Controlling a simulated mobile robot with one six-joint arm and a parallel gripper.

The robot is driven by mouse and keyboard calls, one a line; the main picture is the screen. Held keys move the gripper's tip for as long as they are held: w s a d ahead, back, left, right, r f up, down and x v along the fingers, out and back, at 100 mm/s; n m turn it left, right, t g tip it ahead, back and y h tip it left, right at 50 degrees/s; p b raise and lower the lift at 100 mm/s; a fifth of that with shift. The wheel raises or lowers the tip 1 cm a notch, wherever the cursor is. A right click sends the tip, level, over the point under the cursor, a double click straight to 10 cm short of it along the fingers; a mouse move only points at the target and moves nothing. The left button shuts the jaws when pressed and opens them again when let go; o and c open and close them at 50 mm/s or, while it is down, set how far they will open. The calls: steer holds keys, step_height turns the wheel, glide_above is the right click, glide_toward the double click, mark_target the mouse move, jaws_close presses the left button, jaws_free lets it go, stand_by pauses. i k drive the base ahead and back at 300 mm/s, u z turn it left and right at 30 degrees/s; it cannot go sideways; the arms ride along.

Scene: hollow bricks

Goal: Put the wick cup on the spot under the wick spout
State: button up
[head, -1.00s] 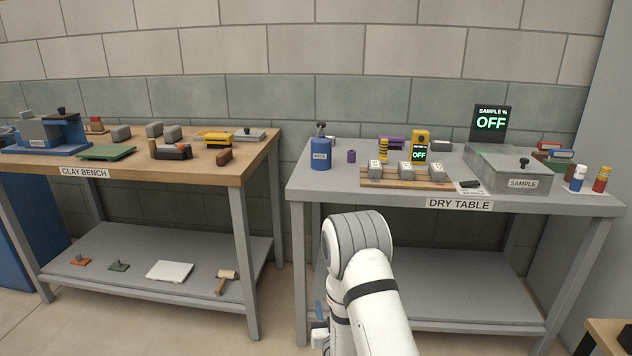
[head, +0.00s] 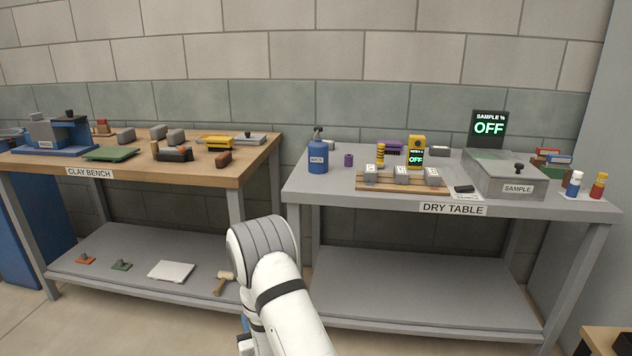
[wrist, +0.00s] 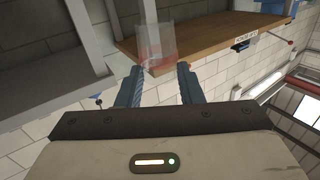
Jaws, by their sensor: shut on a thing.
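The wick cup looks like a see-through cup with a reddish tint (wrist: 155,45). In the wrist view my gripper (wrist: 157,76) is shut on it, and it stands out beyond the fingertips. The cup cannot be made out in the head view, where my arm hides most of the gripper. A blue canister (head: 318,158) with a dark top piece stands at the left end of the dry table (head: 400,208), well away from my arm. Its small label seems to read WICK. The spot under its spout cannot be made out.
A wooden rack with grey blocks (head: 401,175), a yellow meter (head: 416,151) and a grey sample box (head: 505,175) are further right. The clay bench (head: 140,172) is at left, with a gap between the tables.

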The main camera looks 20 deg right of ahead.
mark_target(313, 180)
steer(key=u, duration=0.2)
steer(key=i, duration=1)
steer(key=z, duration=0.2)
